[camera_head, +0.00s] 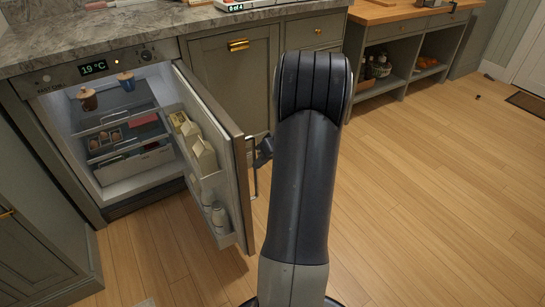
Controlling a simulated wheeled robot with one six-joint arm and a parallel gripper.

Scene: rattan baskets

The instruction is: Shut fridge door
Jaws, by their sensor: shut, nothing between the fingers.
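The small fridge (132,155) is built in under the counter at the left, with its lit interior showing. Its door (215,165) stands open, swung out toward me, with cartons and bottles in its inner shelves. A bar handle (254,170) is on the door's outer side, at its free edge. My gripper (262,150) is just right of the handle, on the door's outer side, partly hidden behind my arm. It is shut and holds nothing. I cannot tell whether it touches the handle.
Grey cabinets (235,85) with a stone counter (130,32) run along the back. A wooden-topped shelf unit (405,55) stands at the back right. The wooden floor (430,200) is clear at the right. Jars, eggs and packets sit inside the fridge.

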